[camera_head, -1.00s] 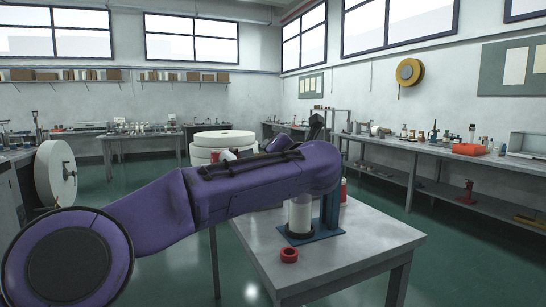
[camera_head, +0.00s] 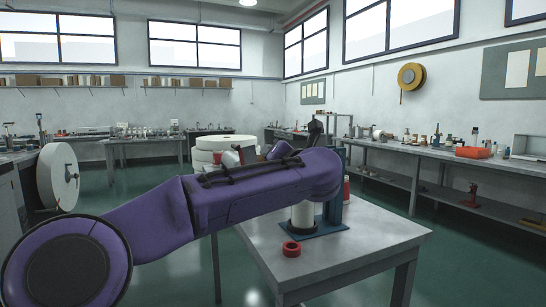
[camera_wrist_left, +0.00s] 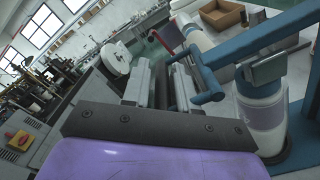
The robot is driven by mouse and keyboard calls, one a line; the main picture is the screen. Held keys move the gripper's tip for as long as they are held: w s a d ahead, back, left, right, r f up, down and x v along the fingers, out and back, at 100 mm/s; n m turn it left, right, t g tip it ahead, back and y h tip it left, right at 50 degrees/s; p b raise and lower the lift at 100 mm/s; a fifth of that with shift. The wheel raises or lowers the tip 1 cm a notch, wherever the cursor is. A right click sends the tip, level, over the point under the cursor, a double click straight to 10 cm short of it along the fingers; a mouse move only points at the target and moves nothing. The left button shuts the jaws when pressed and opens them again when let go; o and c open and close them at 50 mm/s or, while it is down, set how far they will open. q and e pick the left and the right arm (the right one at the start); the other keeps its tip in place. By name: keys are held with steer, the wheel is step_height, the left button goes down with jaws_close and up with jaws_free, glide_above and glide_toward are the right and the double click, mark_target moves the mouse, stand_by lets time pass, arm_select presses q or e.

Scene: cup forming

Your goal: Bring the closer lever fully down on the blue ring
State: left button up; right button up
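A white cylinder (camera_head: 302,215) stands on the press base below the arm. In the left wrist view, my left gripper (camera_wrist_left: 163,72) has its two grey fingers apart, with a dark gap between them. The blue lever (camera_wrist_left: 245,42) comes in from the upper right, and its crossbar (camera_wrist_left: 210,98) is beside the right finger; contact is unclear. A blue-grey band (camera_wrist_left: 265,115) circles the white cylinder. My right gripper is not in view.
A red ring (camera_head: 291,248) lies on the grey table (camera_head: 350,264) in front of the press. A red-and-white object (camera_head: 346,188) stands behind the press. Large white discs (camera_head: 222,141) stand behind my arm. The table's front right is clear.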

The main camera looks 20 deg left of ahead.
arm_select(q)
steer(key=shift+o, duration=0.5)
steer(key=shift+s+d, duration=0.1)
steer(key=b+v, duration=0.1)
steer(key=v, duration=0.9)
steer(key=shift+b, duration=0.3)
steer(key=shift+s+d, duration=0.1)
steer(key=shift+d, duration=0.05)
